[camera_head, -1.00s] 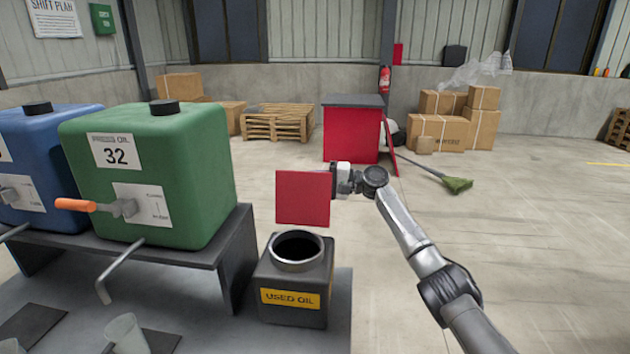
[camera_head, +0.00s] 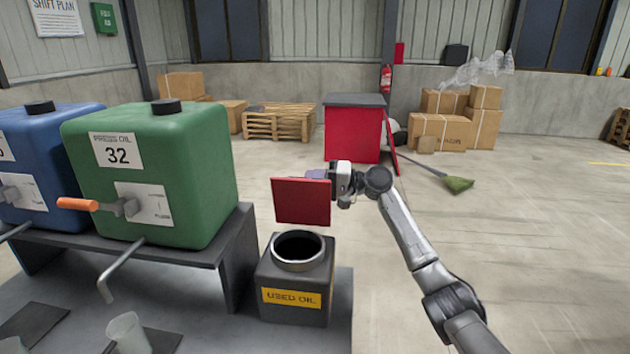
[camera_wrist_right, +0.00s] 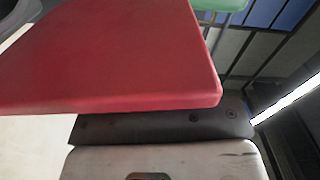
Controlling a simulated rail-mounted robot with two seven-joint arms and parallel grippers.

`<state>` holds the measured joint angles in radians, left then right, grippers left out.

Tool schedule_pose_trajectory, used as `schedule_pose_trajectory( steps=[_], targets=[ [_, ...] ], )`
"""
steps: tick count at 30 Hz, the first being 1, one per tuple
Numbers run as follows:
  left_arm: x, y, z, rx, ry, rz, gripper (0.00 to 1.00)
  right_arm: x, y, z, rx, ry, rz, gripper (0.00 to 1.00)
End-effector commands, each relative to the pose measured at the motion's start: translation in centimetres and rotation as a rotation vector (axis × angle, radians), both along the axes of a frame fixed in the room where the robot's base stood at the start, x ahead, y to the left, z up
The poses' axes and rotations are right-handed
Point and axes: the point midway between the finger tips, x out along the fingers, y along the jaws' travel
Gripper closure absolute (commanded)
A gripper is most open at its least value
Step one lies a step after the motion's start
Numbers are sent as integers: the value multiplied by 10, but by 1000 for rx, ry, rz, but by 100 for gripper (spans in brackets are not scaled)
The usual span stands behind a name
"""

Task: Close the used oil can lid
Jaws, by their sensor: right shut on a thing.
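The used oil can (camera_head: 294,284) is a dark square can with a yellow "USED OIL" label and a round open mouth. Its red lid (camera_head: 301,202) stands raised and tilted over the back of the mouth, leaving the opening uncovered. Whether the lid touches the can's rim is hard to tell. My right gripper (camera_head: 333,178) is at the lid's right upper edge and is shut on it. In the right wrist view the red lid (camera_wrist_right: 120,60) fills the upper left, beside a dark gripper part (camera_wrist_right: 165,128). My left gripper is not in view.
A green oil tank (camera_head: 150,175) with an orange-handled tap and a blue tank (camera_head: 40,160) stand on a dark bench left of the can. A clear cup (camera_head: 127,333) stands at the front left.

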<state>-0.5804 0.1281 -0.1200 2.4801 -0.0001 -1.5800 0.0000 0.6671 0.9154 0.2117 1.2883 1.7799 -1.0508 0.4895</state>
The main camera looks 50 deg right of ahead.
Motion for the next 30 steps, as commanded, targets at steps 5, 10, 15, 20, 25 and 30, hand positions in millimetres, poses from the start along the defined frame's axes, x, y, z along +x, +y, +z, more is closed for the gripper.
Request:
schedule_pose_trajectory(
  steps=[5,10,15,20,25,30],
  targets=[
    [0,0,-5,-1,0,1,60,-5,12,-2,-89,-42,2,100],
    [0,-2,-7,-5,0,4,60,-9,18,-1,-143,-69,1,100],
    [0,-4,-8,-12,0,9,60,-11,22,-1,-170,-83,2,100],
    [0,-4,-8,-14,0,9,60,-11,23,-1,-177,-86,1,100],
    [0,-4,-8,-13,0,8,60,-11,22,-1,-177,-86,1,100],
    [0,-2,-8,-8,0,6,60,-11,22,-1,-177,-85,1,82]
  ],
)
